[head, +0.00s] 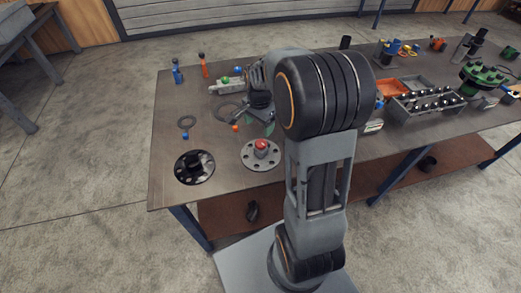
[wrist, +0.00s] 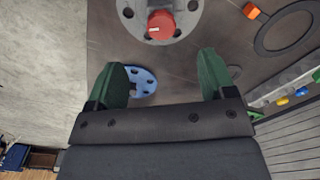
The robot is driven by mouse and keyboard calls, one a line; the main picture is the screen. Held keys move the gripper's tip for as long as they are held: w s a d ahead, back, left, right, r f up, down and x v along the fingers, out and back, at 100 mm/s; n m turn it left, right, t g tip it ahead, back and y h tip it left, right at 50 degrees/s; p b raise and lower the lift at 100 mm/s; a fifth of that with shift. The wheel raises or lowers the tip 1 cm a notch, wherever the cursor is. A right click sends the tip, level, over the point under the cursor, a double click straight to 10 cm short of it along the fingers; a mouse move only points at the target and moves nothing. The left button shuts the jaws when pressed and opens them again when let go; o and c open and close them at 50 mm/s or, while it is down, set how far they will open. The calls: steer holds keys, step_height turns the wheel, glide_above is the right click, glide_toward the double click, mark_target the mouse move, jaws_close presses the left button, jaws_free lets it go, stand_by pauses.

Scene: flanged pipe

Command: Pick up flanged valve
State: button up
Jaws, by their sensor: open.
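A grey round flange with bolt holes and a red knob on top, which looks like the valve, (head: 260,154) lies on the table near its front edge. In the wrist view the grey flange (wrist: 184,26) is at the top, cut by the frame edge, ahead of the fingertips. My gripper (wrist: 163,60) is open, with two green fingers apart and nothing visibly held. A blue flange disc (wrist: 147,80) shows lower between the fingers, partly hidden by the left one.
A black flange (head: 194,167) lies left of the grey one. An orange block (wrist: 251,11) and a dark ring (wrist: 263,45) lie nearby. A grey tray (head: 437,112) with several dark-topped pieces and a green flanged part (head: 483,77) stand at right. The table's front-left corner is clear.

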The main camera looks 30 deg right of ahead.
mark_target(260, 149)
steer(key=shift+m, duration=0.5)
steer(key=f, duration=0.5)
steer(key=f+p, duration=0.1)
steer(key=f, duration=0.2)
steer(key=shift+w+d, duration=0.35)
steer(key=shift+f+p, duration=0.8)
steer(key=shift+f, duration=2.55)
steer(key=shift+r, duration=0.1)
jaws_close()
